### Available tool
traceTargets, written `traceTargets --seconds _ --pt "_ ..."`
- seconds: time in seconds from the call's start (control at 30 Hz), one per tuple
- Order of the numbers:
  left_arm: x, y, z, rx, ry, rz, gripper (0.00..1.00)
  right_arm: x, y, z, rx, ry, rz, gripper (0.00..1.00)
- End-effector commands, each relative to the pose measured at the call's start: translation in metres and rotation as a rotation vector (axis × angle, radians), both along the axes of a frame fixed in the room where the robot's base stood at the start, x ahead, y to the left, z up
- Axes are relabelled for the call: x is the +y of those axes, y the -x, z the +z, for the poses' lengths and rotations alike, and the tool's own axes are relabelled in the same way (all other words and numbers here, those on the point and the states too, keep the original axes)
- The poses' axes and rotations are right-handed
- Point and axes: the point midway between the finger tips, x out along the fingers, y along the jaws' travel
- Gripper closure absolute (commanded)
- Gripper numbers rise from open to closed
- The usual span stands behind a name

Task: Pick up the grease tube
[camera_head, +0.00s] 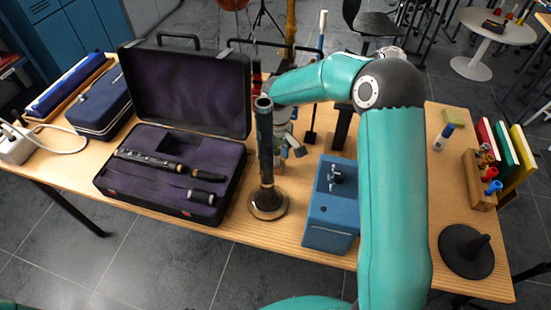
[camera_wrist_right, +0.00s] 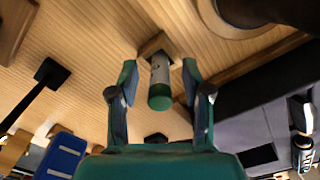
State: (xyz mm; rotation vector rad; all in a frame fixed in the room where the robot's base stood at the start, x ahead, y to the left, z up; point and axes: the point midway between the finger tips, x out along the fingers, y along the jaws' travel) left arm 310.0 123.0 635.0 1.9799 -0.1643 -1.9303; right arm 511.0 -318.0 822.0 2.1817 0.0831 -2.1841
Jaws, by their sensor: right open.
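In the right wrist view the grease tube (camera_wrist_right: 160,70), pale with a green cap, stands in a small wooden block (camera_wrist_right: 155,45). My right gripper (camera_wrist_right: 161,95) is open, with one finger on each side of the tube's capped end. A gap shows between each finger and the tube. In the head view my right gripper (camera_head: 289,143) is over the middle of the table, behind a tall black instrument section. I cannot make out the tube there; the gripper and that section are in front of the area. My left gripper is out of the head view.
The tall black section (camera_head: 266,150) stands close in front of my right gripper. A blue box (camera_head: 332,215) is to its right, an open instrument case (camera_head: 190,95) to its left. A round black stand (camera_head: 466,252) sits at the right front of the wooden table (camera_head: 400,275).

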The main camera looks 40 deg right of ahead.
Motion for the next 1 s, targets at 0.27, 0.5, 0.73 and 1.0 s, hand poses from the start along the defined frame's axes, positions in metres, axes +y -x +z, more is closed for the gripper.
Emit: traceTargets --seconds 0.27,0.5,0.73,1.0 --pt "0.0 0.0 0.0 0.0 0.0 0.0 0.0 0.0 0.0 0.0 0.0 0.0 0.0 0.73" --pt "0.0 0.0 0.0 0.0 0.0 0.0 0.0 0.0 0.0 0.0 -0.001 0.0 0.001 1.0" --pt "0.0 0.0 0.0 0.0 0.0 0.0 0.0 0.001 -0.001 0.001 -0.001 0.0 0.001 1.0" --pt "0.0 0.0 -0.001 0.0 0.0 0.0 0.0 0.001 -0.002 0.017 -0.004 0.002 0.001 1.0"
